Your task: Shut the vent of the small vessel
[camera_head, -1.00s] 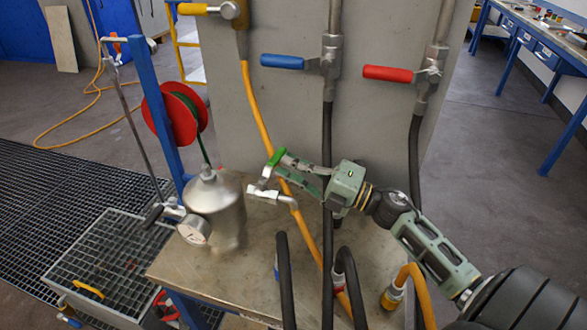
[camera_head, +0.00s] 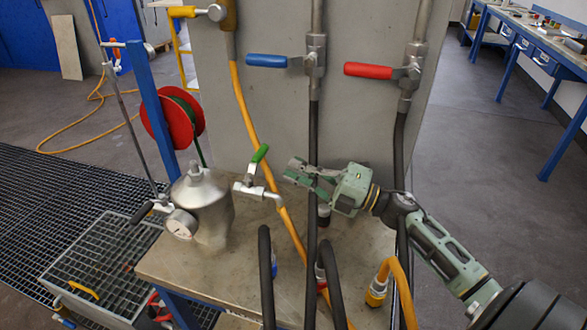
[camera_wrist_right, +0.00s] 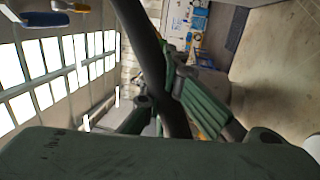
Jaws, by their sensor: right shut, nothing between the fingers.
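The small vessel (camera_head: 208,212) is a shiny metal pot with a domed top, standing upright on the bench. A thin metal pipe (camera_head: 268,193) lies at its right side and bends down at its outer end. The vent valve on it has a green lever (camera_head: 259,154), which points steeply up and right, across the pipe. My right gripper (camera_head: 289,172) is shut and empty, just right of the lever with a small gap. My left gripper is not in view.
A round gauge (camera_head: 180,224) sits at the vessel's lower left. Black hoses (camera_head: 312,200) and a yellow hose (camera_head: 250,120) run close by my right gripper. Blue (camera_head: 275,61) and red (camera_head: 368,70) lever valves are on the grey panel (camera_head: 275,105) behind.

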